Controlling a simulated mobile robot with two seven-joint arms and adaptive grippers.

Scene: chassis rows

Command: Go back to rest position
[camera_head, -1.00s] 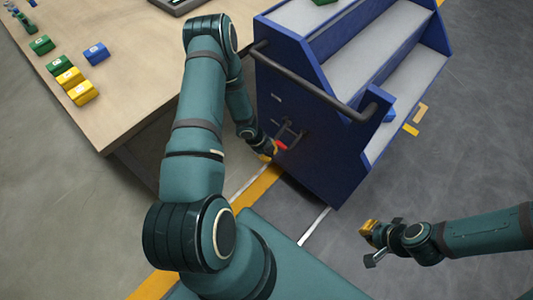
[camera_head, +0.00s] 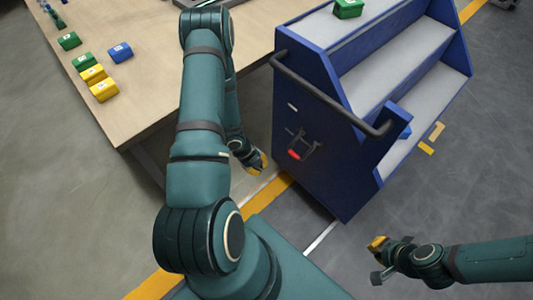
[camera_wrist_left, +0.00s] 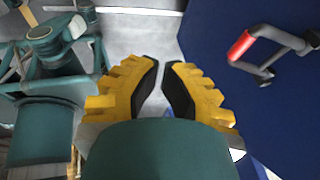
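My left gripper (camera_head: 257,163) hangs beside the blue cart's side panel (camera_head: 325,160), left of and apart from a small red-gripped handle (camera_head: 294,154). In the left wrist view its yellow fingers (camera_wrist_left: 163,78) have dark pads with a narrow empty gap between them. The red grip (camera_wrist_left: 241,45) is to their right there, not between them. My right gripper (camera_head: 378,258) is over the grey floor at the lower right. Its yellow part shows, but its fingers are too small to judge.
A wooden table (camera_head: 150,100) at the left carries green, yellow and blue blocks. The cart has a dark push bar (camera_head: 320,95), pale shelves (camera_head: 385,70) and a green block (camera_head: 348,8) on top. Open floor (camera_head: 470,150) lies to the right.

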